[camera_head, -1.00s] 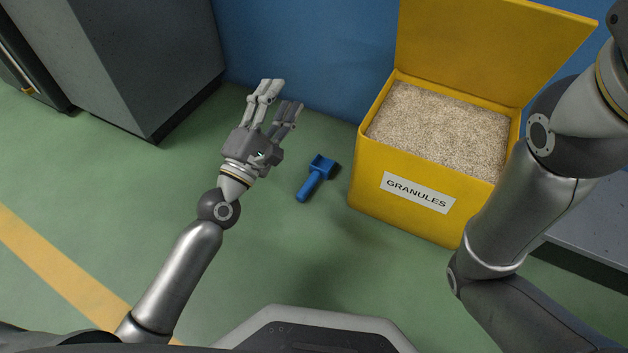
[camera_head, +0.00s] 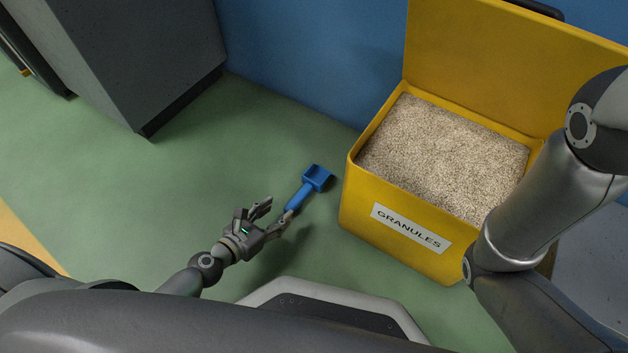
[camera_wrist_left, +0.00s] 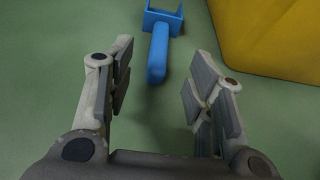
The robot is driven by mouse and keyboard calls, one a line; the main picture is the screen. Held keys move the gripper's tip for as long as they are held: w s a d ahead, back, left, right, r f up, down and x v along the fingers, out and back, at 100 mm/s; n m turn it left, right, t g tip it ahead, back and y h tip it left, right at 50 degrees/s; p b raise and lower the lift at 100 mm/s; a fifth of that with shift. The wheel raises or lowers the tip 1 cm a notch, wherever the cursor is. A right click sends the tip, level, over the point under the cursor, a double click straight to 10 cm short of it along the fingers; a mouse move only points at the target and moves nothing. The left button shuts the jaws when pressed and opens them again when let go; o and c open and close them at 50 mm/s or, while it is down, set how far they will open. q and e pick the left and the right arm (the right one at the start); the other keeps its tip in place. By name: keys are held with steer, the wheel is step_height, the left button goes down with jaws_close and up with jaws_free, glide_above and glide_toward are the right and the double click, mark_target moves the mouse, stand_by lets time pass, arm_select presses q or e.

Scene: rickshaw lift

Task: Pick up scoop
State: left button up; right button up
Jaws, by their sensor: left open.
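The blue scoop (camera_head: 306,187) lies on the green floor to the left of the yellow bin, its square bowl away from me and its handle toward me. In the left wrist view the scoop (camera_wrist_left: 160,50) shows with its handle end pointing between my fingers. My left gripper (camera_head: 279,212) is open and empty, just short of the handle end. In the left wrist view the fingers of my left gripper (camera_wrist_left: 157,80) stand wide apart, one on each side of the handle's line, and touch nothing that I can see. My right gripper is out of view.
The yellow bin (camera_head: 352,205) labelled GRANULES, full of pale granules (camera_head: 440,155), stands open just right of the scoop. A grey cabinet (camera_head: 140,60) stands at the back left against the blue wall (camera_head: 300,70). The green floor (camera_head: 150,190) left of the scoop is clear.

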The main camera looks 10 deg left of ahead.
mark_target(300, 194)
arm_select(q)
steer(key=x, duration=0.5)
steer(key=shift+b+x, duration=0.8)
steer(key=shift+x, duration=1.95)
steer(key=shift+d, duration=0.1)
jaws_close()
steer(key=shift+r, duration=0.2)
